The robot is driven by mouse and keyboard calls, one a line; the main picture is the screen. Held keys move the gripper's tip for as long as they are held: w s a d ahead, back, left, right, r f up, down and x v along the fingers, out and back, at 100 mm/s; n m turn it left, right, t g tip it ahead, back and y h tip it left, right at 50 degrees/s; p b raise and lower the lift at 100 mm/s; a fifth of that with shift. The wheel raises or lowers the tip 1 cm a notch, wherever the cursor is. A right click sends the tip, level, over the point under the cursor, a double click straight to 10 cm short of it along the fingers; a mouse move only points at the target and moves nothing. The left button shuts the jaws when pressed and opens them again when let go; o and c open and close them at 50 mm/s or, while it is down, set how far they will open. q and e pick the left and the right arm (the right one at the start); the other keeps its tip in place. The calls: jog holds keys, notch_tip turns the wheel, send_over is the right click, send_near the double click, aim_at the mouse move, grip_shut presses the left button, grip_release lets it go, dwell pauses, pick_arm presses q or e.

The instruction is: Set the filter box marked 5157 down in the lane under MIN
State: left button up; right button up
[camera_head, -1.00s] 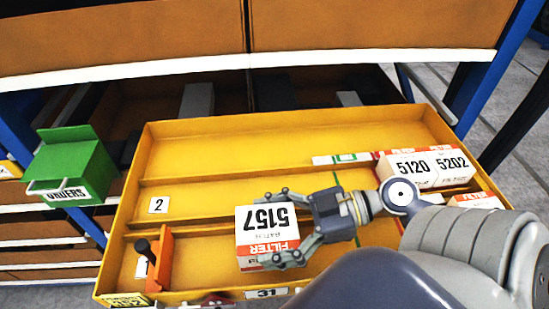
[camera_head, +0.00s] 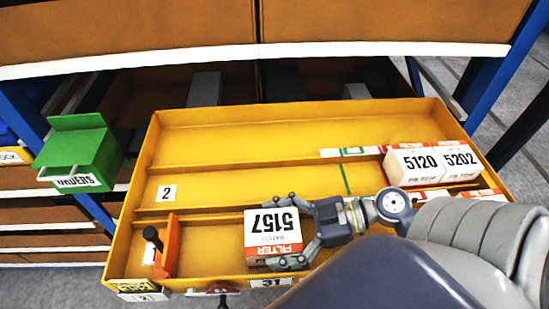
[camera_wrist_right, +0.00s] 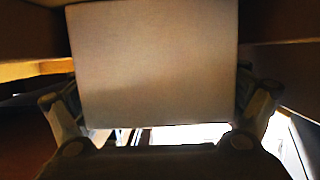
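The filter box marked 5157 (camera_head: 273,228) is white with an orange FILTER band. Its print reads upside down in the head view. My right gripper (camera_head: 284,232) is shut on it, one finger on its far side and one on its near side. The box is over the front lane of the yellow tray (camera_head: 200,232), close to the far divider; I cannot tell whether it touches the floor. In the right wrist view the box's plain face (camera_wrist_right: 155,65) fills the space between the fingers. I cannot read a MIN mark. My left gripper is out of view.
Boxes marked 5120 (camera_head: 413,164) and 5202 (camera_head: 458,160) stand at the right of the middle lane. An orange divider with a black knob (camera_head: 165,246) stands at the front lane's left. A green box (camera_head: 80,152) hangs left of the tray. The front lane between is clear.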

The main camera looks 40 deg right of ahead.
jog(key=shift+d+r, duration=0.1)
jog(key=shift+r, duration=0.1)
dwell(0.3)
jog(key=shift+s+d, duration=0.2)
jog(key=shift+d, duration=0.1)
jog(key=b+v, duration=0.2)
jog(key=v, duration=0.8)
jog(key=shift+d+r, duration=0.1)
jog(key=shift+r, duration=0.05)
jog(key=shift+s+d+r+b, duration=0.15)
jog(key=shift+s+d+b, duration=0.1)
jog(key=shift+d+b, duration=0.1)
jog(key=shift+r, duration=0.1)
